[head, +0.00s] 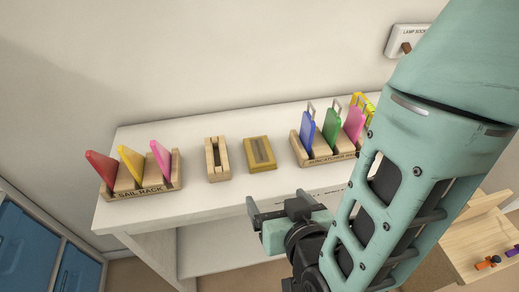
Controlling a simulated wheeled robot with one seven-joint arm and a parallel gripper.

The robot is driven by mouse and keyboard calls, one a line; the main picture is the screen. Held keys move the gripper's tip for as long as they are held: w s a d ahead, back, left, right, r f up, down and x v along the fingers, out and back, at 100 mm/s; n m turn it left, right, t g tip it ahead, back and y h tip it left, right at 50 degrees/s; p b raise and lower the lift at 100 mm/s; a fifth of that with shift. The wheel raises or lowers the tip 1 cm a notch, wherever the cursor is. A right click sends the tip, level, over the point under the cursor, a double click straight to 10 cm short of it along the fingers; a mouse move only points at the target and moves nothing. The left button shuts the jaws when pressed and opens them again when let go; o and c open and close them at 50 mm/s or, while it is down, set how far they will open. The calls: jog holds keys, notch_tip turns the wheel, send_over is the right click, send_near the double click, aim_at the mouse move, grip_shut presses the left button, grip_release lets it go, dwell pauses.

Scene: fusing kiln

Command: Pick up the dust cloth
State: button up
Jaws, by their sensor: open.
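No dust cloth can be made out for certain in the head view. My gripper (276,209) is in front of the white table's front edge, near the middle of the picture. Its dark fingers are apart, with nothing seen between them. My arm covers the right part of the view and hides part of the table there.
On the white table (215,200) stand a sail rack (143,193) with coloured sails, a slotted wooden block (217,158), a yellowish block (260,153) and a labelled rack (322,157) with coloured handled pieces. Blue drawers (40,250) are at lower left, a wooden bench (470,240) at lower right.

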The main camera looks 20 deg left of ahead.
jog(key=t, duration=0.1)
jog(key=t+y+p, duration=0.1)
jog(key=t+p, duration=0.1)
jog(key=p, duration=0.2)
send_near(261, 156)
jog(key=shift+n, duration=0.3)
jog(key=x, duration=0.5)
jog(key=shift+a+f, duration=0.1)
jog(key=shift+f, duration=0.15)
jog(key=shift+w+a+t, duration=0.2)
jog(key=shift+w+t, duration=0.1)
jog(key=shift+w, duration=0.1)
jog(key=p+x, duration=0.2)
jog(key=x, duration=0.1)
jog(key=shift+w+a, duration=0.15)
jog(key=shift+w, duration=0.1)
jog(key=shift+w+a+f, duration=0.2)
jog(key=shift+w+a, duration=0.05)
jog(key=shift+w, duration=0.1)
jog(key=c, duration=1.1)
